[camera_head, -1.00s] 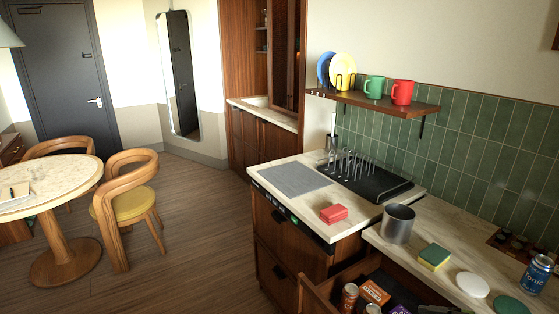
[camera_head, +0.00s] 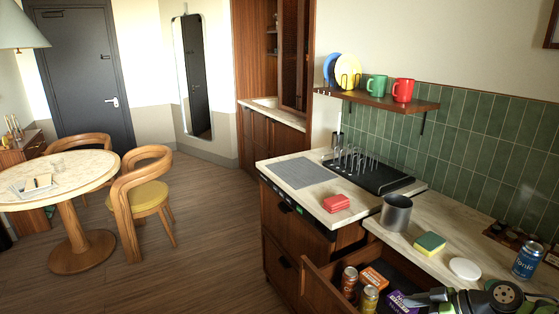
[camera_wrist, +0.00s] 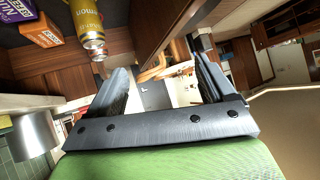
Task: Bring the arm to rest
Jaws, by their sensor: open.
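My gripper (camera_head: 425,297) shows at the lower right of the head view, beside the open drawer's right end and low by the counter's front edge. In the wrist view its two fingers (camera_wrist: 158,70) stand wide apart with nothing between them. My green and grey arm runs off the bottom right corner of the head view, and most of it is out of sight.
The open drawer (camera_head: 318,279) holds cans and boxes, including a yellow can (camera_head: 369,299) and an orange box (camera_head: 374,278). A metal pot (camera_head: 396,214), sponge (camera_head: 430,243), white disc (camera_head: 464,269) and blue can (camera_head: 528,261) stand on the counter. Open floor lies left.

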